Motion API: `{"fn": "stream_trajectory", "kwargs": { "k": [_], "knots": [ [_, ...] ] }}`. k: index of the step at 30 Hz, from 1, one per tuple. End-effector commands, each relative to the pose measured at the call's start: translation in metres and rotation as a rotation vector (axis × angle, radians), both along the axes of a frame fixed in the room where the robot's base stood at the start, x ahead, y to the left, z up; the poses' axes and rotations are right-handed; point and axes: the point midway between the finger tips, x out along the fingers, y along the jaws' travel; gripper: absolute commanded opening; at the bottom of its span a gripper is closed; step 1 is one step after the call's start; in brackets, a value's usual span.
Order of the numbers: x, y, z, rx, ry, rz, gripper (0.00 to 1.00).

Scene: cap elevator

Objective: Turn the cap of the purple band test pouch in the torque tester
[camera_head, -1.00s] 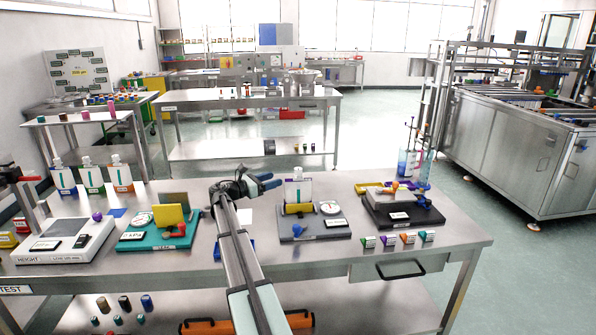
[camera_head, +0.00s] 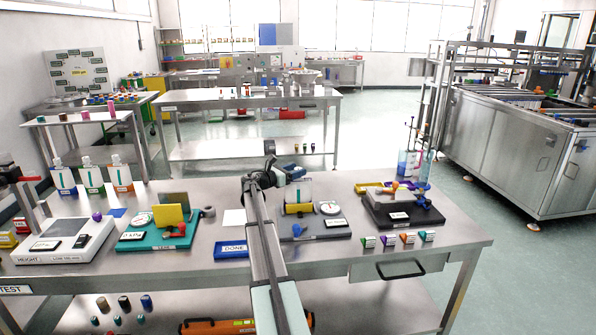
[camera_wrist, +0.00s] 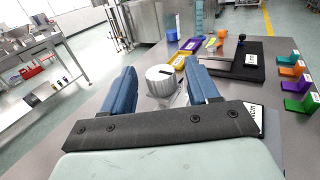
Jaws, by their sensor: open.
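The test pouch (camera_head: 304,190) stands upright in the torque tester, held by a yellow clamp (camera_head: 298,209) on a grey base (camera_head: 322,228) with a white dial. My arm partly covers the tester, and the pouch's cap is hidden in the head view. My gripper (camera_head: 291,173) is at the pouch's top. In the wrist view, the blue fingers of my gripper (camera_wrist: 161,72) are open on either side of a pale round cap (camera_wrist: 160,80) with a dark mark. Gaps to the fingers are hard to judge. The purple band is not clear.
A teal tester (camera_head: 160,238) and a blue DONE tray (camera_head: 232,250) are to the left. Bare table lies around the tray.

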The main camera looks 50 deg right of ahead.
Motion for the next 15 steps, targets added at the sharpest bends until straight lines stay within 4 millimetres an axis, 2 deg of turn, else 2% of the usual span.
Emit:
{"fn": "stream_trajectory", "kwargs": {
  "k": [6, 15],
  "knots": [
    [-0.004, -0.014, 0.000, 0.000, 0.000, -0.001, 0.60],
    [-0.004, -0.016, 0.000, 0.000, 0.000, 0.000, 0.60]
  ]
}}
